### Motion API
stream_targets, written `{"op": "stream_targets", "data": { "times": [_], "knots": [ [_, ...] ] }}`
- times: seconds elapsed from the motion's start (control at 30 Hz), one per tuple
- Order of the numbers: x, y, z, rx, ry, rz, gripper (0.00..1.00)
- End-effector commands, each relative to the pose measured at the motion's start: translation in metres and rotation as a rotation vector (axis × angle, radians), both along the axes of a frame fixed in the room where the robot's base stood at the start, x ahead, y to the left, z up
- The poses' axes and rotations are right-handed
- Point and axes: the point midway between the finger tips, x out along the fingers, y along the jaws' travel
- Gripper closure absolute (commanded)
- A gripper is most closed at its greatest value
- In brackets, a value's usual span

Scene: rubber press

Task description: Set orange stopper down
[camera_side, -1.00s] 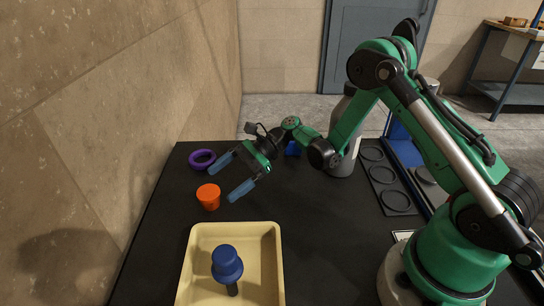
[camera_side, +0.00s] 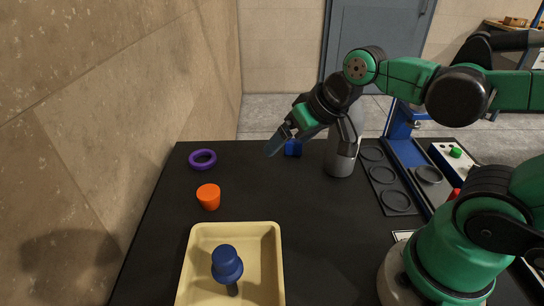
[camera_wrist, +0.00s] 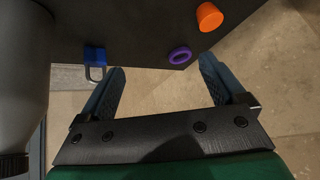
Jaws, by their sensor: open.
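The orange stopper (camera_side: 208,197) stands on the black table, wider at the top than at the bottom. It also shows in the wrist view (camera_wrist: 209,17) at the table's edge, beyond the fingertips. My gripper (camera_side: 274,147) is up over the back of the table, to the right of the stopper and clear of it. In the wrist view its two blue fingers (camera_wrist: 162,78) are spread apart with nothing between them.
A purple ring (camera_side: 203,159) lies behind the stopper. A cream tray (camera_side: 189,262) holding a blue knobbed piece (camera_side: 227,264) is in front. A blue padlock (camera_side: 293,148) and a grey bottle (camera_side: 340,160) stand near my gripper. A rack with round recesses (camera_side: 393,200) lies at right.

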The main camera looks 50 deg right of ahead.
Motion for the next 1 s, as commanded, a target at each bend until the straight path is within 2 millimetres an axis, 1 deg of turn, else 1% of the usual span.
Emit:
{"op": "stream_targets", "data": {
  "times": [0.07,0.1,0.2,0.67,0.77,0.83,0.93,1.0],
  "knots": [
    [-0.007,-0.003,0.0,-0.076,-0.026,0.054,0.1],
    [-0.009,-0.005,0.0,-0.104,-0.036,0.073,0.05],
    [-0.011,-0.007,0.0,-0.143,-0.047,0.1,0.05],
    [-0.01,-0.006,0.001,-0.145,-0.042,0.105,0.05],
    [-0.003,-0.002,0.004,-0.141,-0.018,0.119,0.05],
    [0.007,0.003,0.007,-0.137,0.014,0.136,0.05],
    [0.025,0.015,0.008,-0.132,0.078,0.169,0.05],
    [0.039,0.025,0.006,-0.131,0.127,0.193,0.05]
  ]
}}
